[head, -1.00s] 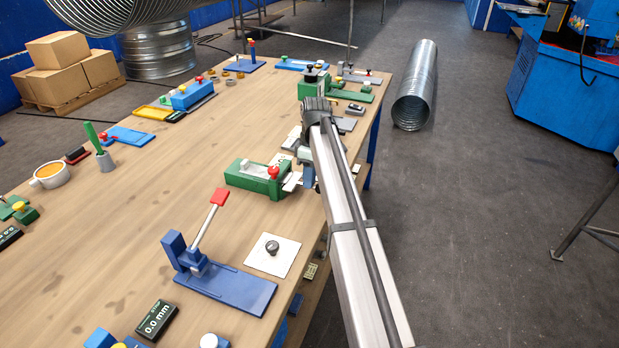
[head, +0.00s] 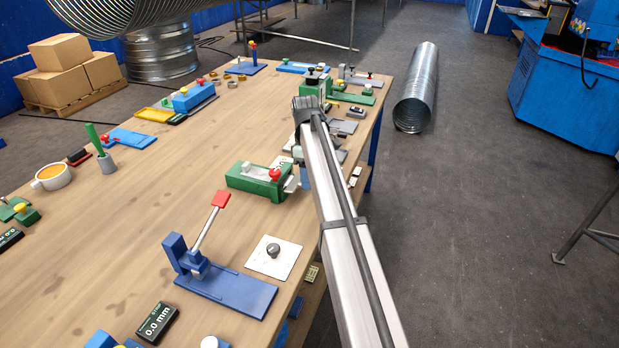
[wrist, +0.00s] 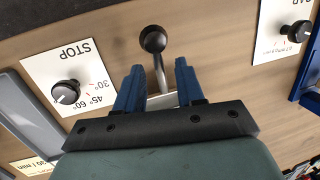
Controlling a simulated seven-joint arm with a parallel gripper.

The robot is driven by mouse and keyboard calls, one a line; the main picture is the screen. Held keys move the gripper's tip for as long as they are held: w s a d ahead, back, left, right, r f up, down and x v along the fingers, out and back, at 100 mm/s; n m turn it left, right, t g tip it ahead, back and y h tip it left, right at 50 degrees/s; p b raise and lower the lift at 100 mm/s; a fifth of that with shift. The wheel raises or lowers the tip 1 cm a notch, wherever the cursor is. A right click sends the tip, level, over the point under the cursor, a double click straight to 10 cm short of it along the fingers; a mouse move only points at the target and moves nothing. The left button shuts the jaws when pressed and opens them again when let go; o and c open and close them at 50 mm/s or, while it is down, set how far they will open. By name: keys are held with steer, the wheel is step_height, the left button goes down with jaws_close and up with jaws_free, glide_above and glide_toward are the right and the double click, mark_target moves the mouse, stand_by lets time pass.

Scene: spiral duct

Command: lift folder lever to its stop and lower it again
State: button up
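In the wrist view a lever with a round black knob (wrist: 153,40) and a thin metal shaft stands between the blue fingers of my gripper (wrist: 159,66). The fingers are open, with a gap on both sides of the shaft. The knob shows past the fingertips. The lever's lower end is hidden by the gripper, beside a small pale metal piece. A white card (wrist: 66,80) with a black dial and marks reading STOP, 30°, 45° and 60° lies left of the lever. In the head view my arm hides the lever and the fingers.
A second dial card (wrist: 283,30) is at the wrist view's upper right, and a grey plate (wrist: 35,115) at the left. In the head view, a green fixture with a red knob (head: 275,174) and a blue fixture with a red-tipped lever (head: 220,198) stand left of my arm.

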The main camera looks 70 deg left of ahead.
steer(key=v, duration=0.7)
steer(key=shift+r, duration=0.2)
steer(key=shift+c, duration=0.4)
